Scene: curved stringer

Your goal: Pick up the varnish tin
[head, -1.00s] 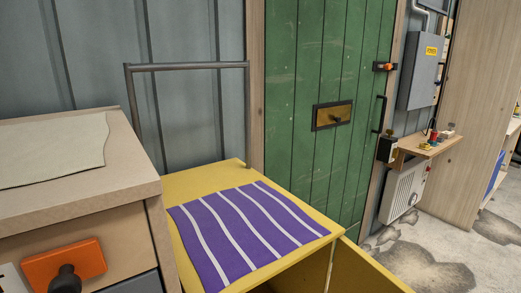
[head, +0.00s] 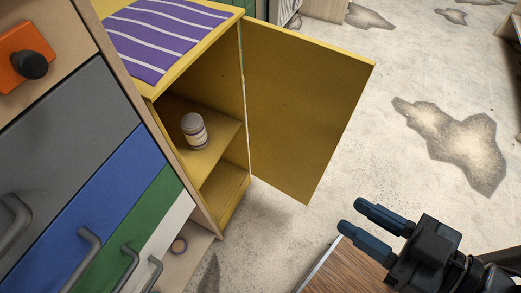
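A small tin with a grey lid and a pale label (head: 194,131), which looks like the varnish tin, stands upright on the middle shelf (head: 222,143) inside the yellow cabinet (head: 185,99). The cabinet door (head: 295,105) stands wide open to the right. My gripper (head: 362,224) is at the lower right with its two dark blue fingers apart and nothing between them. It is well away from the tin, below and to the right of the open door.
A drawer unit (head: 70,140) with grey, blue, green and white fronts and protruding handles stands left of the cabinet. A purple striped cloth (head: 160,35) lies on the cabinet top. A wooden surface (head: 345,272) is below my gripper. Stained floor (head: 420,75) is clear at right.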

